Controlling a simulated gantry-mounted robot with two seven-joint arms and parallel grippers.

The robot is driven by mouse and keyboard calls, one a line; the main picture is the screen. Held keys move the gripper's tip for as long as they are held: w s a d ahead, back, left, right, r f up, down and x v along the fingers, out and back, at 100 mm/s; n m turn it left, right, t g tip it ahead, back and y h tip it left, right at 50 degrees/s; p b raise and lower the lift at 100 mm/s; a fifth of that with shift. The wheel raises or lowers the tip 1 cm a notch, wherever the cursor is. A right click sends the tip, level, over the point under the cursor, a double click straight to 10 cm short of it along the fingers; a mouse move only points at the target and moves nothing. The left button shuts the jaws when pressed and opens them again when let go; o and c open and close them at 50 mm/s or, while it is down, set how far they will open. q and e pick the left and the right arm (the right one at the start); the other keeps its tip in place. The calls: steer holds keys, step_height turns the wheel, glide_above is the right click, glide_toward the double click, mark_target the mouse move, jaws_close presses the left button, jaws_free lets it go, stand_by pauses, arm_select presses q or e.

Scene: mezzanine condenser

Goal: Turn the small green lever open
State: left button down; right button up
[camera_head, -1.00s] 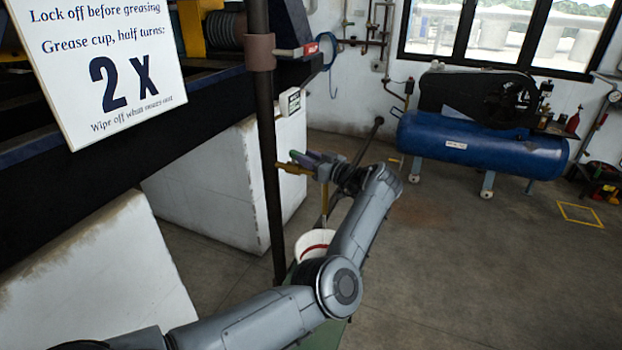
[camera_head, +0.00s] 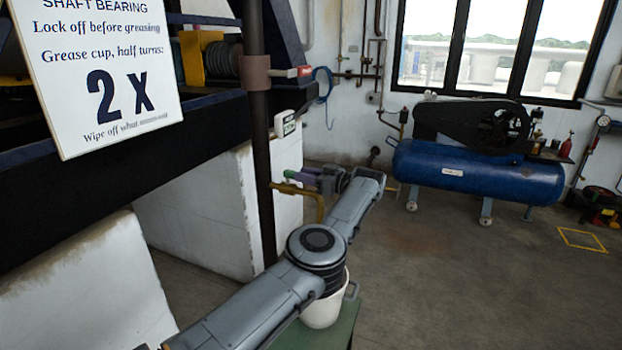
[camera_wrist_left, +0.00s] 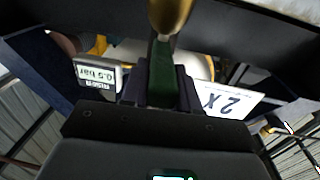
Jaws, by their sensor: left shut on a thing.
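The small green lever (camera_head: 290,174) sits by a brass valve and bent brass pipe (camera_head: 290,189), just right of the dark upright post in the head view. My left gripper (camera_head: 312,179) reaches it from the right. In the left wrist view the green lever (camera_wrist_left: 162,75) lies between the dark fingers of my left gripper (camera_wrist_left: 161,92), which is shut on it. The brass valve body (camera_wrist_left: 171,14) shows at the top of that view. The fingers hide part of the lever. My right gripper is not in view.
The dark post (camera_head: 262,150) stands close left of the lever. A white bucket (camera_head: 322,312) stands on a green surface (camera_head: 345,325) below my arm. A gauge reading 0.5 bar (camera_wrist_left: 97,74) is near the fingers. A blue compressor tank (camera_head: 470,170) stands right, with open floor before it.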

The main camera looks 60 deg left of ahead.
arm_select(q)
steer(key=shift+s, duration=0.1)
steer(key=c, duration=1.1)
jaws_free()
steer(key=shift+o, duration=0.9)
steer(key=shift+a, duration=0.15)
steer(key=shift+w+d, duration=0.25)
steer(key=shift+d, duration=0.1)
steer(key=p+v, duration=0.1)
steer(key=v, duration=0.9)
